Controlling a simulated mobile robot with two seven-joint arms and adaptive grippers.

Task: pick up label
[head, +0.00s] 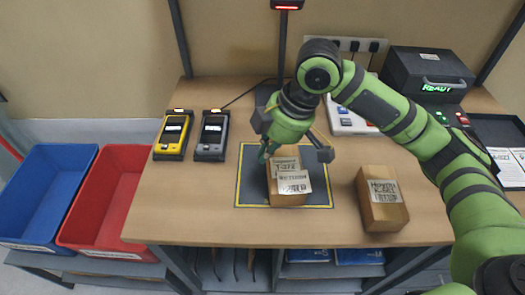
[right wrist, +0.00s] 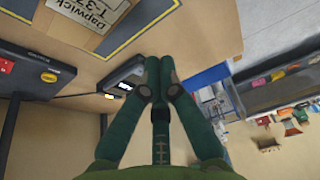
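A cardboard box (head: 287,199) sits on a dark yellow-edged mat (head: 247,190) in the middle of the table. Its top carries a printed label reading Dapwick T-372 (head: 284,164), also seen in the right wrist view (right wrist: 88,30). A second white label (head: 294,182) with a barcode shows on the box nearer the front edge. My right gripper (head: 265,154) is above the back left of the box, pointing down. Its fingers (right wrist: 158,62) are together in the right wrist view, with nothing visible between them. My left gripper is not in view.
Another labelled cardboard box (head: 381,212) stands to the right. Yellow (head: 173,135) and grey (head: 212,136) handheld devices lie at left. Blue (head: 44,183) and red (head: 103,186) bins stand left of the table. A black machine (head: 427,73) reads READY at back right.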

